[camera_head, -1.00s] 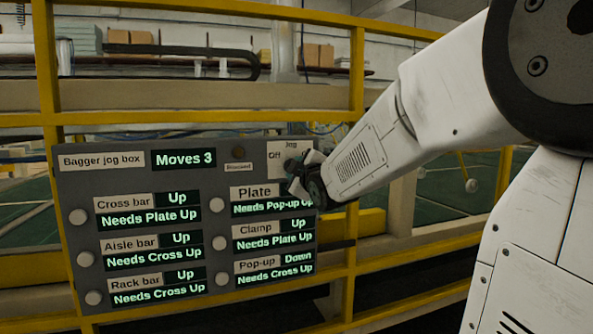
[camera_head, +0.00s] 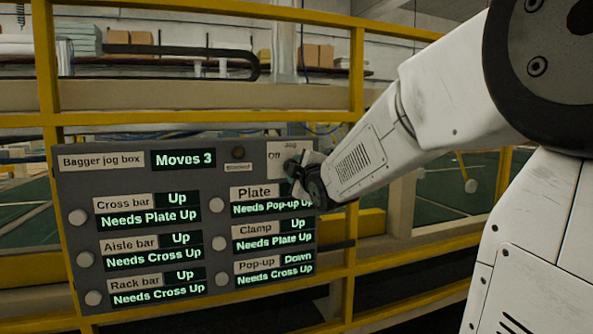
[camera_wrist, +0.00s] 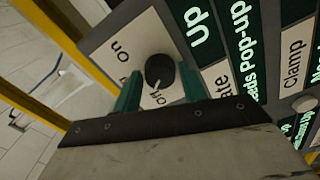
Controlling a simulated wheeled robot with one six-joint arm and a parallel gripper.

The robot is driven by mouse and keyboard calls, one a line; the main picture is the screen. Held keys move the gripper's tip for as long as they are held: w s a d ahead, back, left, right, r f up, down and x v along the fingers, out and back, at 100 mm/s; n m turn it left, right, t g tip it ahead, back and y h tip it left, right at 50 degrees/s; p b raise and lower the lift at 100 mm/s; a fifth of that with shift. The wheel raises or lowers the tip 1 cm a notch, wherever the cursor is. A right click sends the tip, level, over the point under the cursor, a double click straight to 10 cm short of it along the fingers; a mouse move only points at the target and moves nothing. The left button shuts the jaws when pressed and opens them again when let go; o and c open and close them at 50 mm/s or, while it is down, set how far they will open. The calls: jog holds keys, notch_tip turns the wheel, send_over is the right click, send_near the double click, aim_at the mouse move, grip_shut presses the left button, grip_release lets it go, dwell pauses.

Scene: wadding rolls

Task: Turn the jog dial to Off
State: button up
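The jog dial (camera_wrist: 160,72) is a round dark knob on a pale plate (camera_wrist: 128,62) marked On and Off in the wrist view. A light pointer mark on the knob faces the Off label. My gripper (camera_wrist: 159,72) has its two green fingers on either side of the knob, with a small gap showing at each side. In the head view, my gripper (camera_head: 297,166) is at the plate (camera_head: 274,171) at the panel's top right and hides the dial. The Off label shows to its left.
The grey jog box panel (camera_head: 225,165) has several round buttons and green-lit displays, including "Moves 3" (camera_head: 184,159). An unlit brown lamp (camera_head: 238,153) sits left of the dial plate. Yellow rails (camera_head: 357,80) frame the panel.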

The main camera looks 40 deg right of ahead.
jog(key=shift+o, duration=0.9)
jog(key=v, duration=0.7)
jog(key=shift+s, duration=0.4)
jog(key=shift+a, duration=0.1)
